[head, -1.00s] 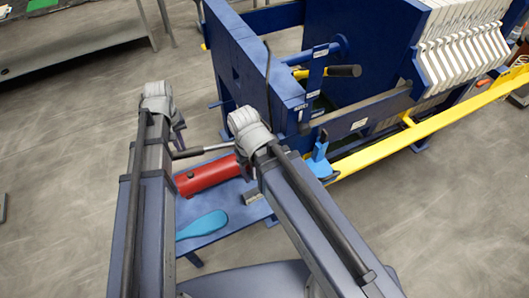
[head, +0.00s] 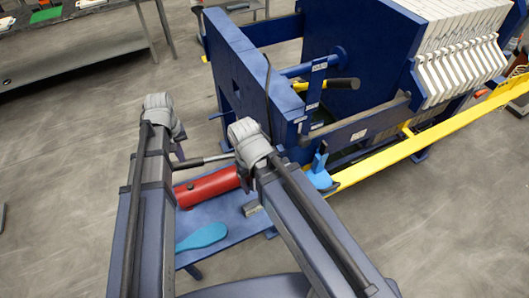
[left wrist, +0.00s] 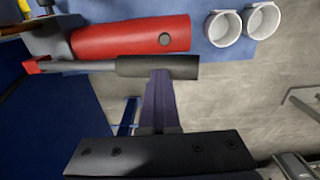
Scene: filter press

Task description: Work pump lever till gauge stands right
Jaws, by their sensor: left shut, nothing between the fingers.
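The red pump cylinder (head: 208,187) lies on a low blue bench (head: 237,221) in front of the press. The pump lever (head: 205,160) is a thin rod running beside it. In the left wrist view the lever's black grip (left wrist: 157,67) lies across the picture, with the red cylinder (left wrist: 130,38) beyond it. My left gripper (head: 179,152) is shut and empty. Its fingers (left wrist: 160,100) point at the black grip and end beside it; I cannot tell whether they touch. My right gripper (head: 247,172) is mostly hidden by its own arm. I cannot make out a gauge face.
The blue press frame (head: 235,75) stands behind, with white plates (head: 455,55) and a yellow rail (head: 400,152). A flat light-blue paddle-shaped thing (head: 202,237) lies on the bench. Two white cup-like things (left wrist: 223,28) show in the wrist view.

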